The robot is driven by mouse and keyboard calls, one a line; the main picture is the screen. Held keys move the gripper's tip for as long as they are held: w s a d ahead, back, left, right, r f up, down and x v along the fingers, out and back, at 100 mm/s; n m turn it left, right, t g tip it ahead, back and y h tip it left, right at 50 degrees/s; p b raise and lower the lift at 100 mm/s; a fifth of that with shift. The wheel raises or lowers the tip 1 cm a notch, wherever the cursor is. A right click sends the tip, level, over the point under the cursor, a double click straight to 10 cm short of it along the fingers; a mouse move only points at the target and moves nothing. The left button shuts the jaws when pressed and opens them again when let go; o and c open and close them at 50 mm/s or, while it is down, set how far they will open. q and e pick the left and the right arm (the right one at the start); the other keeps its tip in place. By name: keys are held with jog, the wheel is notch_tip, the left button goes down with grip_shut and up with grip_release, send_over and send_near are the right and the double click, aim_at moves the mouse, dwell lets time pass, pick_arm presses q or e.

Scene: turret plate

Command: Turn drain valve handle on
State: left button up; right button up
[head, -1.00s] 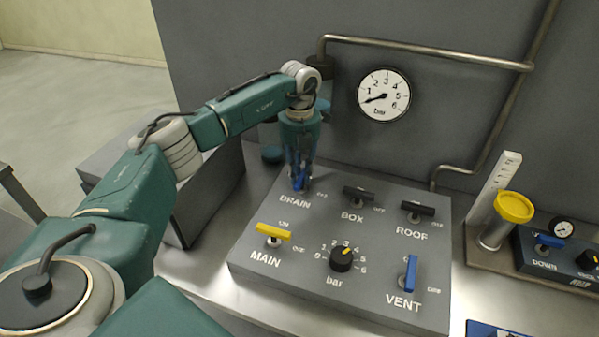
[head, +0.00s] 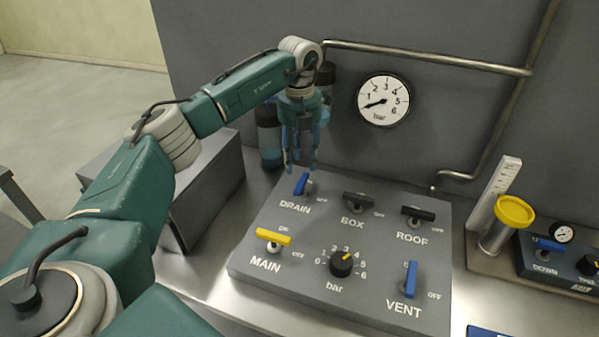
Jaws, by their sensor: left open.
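The blue drain valve handle (head: 301,184) is at the back left of the grey panel (head: 330,290), above the DRAIN label. It stands at a steep slant, pointing mostly away from me, with an OFF mark to its right. Any ON mark is hidden. My left gripper (head: 300,170) is open, pointing down just above and behind the handle. It looks clear of the handle, with nothing between its fingers. My right gripper is not in view.
The panel also has black BOX (head: 358,200) and ROOF (head: 417,210) handles, a yellow MAIN handle (head: 273,237), a bar knob (head: 342,262) and a blue VENT handle (head: 411,279). A gauge (head: 383,100) and pipe (head: 430,56) are behind.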

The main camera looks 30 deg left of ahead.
pick_arm(q)
notch_tip(320, 180, up, 6)
jog(key=shift+f, duration=0.15)
dwell(0.5)
